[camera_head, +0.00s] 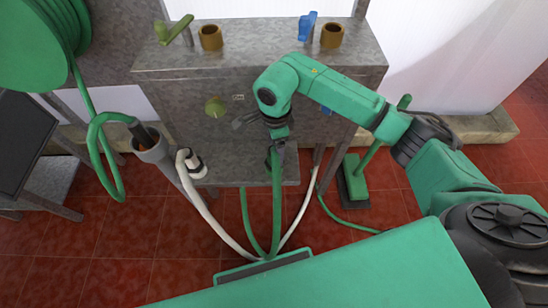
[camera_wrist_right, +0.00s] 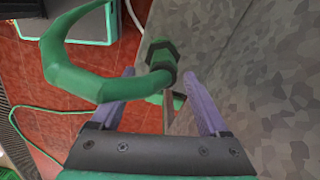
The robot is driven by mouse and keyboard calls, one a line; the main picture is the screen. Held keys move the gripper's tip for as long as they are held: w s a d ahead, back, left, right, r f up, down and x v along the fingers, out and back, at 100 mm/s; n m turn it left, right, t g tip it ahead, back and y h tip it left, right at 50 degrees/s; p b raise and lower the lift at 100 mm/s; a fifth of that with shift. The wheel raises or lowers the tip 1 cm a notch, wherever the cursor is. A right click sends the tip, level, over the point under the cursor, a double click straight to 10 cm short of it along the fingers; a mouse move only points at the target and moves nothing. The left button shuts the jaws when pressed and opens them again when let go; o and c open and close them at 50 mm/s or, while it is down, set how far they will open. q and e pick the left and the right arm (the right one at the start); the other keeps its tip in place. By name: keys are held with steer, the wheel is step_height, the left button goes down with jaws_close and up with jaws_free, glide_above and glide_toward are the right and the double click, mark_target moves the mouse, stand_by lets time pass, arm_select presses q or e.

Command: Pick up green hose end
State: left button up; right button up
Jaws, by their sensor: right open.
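The green hose end (camera_wrist_right: 160,54), with a dark green collar, shows in the right wrist view just ahead of and between the purple fingertips. Its green hose curves away to the left in that view. My right gripper (camera_wrist_right: 159,75) is open, with a gap between its fingers. In the head view my right gripper (camera_head: 279,146) is low in front of the metal cabinet, at the top of the hanging green hose (camera_head: 277,205). The gripper partly hides the hose end there. My left gripper is not in view.
The grey metal cabinet (camera_head: 350,65) stands close behind the gripper, with green and blue valves on top. A white hose (camera_head: 215,222) hangs to the left. A green hose coil (camera_head: 60,45) and grey tube holder (camera_head: 152,147) are further left. Red tiles show below.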

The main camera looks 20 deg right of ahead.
steer(key=f, duration=0.5)
steer(key=shift+w+f, duration=0.15)
steer(key=shift+w, duration=0.1)
jaws_close()
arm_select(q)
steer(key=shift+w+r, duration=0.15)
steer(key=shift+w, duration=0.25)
